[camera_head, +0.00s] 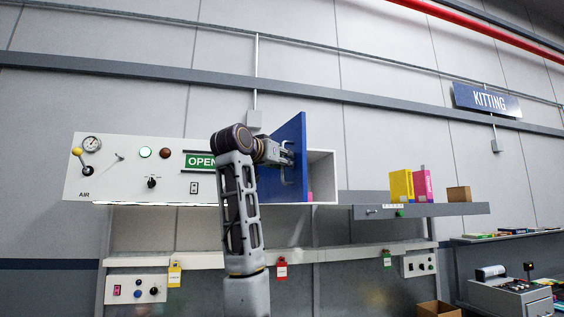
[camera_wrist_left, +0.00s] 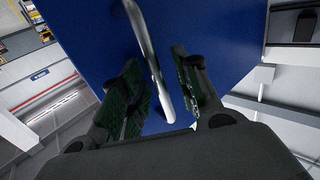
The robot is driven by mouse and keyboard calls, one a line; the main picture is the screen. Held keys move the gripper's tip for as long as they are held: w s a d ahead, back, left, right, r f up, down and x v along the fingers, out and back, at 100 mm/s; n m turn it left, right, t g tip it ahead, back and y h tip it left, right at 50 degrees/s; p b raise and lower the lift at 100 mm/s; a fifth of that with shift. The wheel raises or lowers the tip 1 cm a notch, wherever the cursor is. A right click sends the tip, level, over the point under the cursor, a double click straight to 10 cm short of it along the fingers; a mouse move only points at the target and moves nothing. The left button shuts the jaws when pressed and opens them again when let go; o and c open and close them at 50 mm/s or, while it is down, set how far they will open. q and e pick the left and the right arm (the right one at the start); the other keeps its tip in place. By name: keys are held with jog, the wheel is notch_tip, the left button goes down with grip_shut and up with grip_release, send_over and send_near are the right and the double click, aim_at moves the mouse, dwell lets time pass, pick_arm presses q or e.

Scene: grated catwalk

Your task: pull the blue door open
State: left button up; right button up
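The blue door (camera_head: 295,130) stands swung out from the white cabinet, with part of the open compartment (camera_head: 322,172) showing to its right. A pale bar handle (camera_head: 286,178) is on the door's face; it also shows in the left wrist view (camera_wrist_left: 150,55). My left gripper (camera_head: 287,156) is at the handle. In the left wrist view its dark green-padded fingers (camera_wrist_left: 163,92) are apart, one on each side of the handle, with visible gaps. My left arm hides part of the panel and door. My right gripper is not in view.
A white panel (camera_head: 120,170) with a gauge, knobs and a green OPEN sign (camera_head: 200,161) lies left of the door. A grey shelf (camera_head: 440,210) at right holds yellow and pink boxes (camera_head: 411,186) and a brown box (camera_head: 458,194). A workbench runs below.

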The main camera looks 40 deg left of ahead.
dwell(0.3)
pick_arm(q)
jog(key=v, duration=1.2)
jog(key=shift+w, duration=0.1)
dwell(0.6)
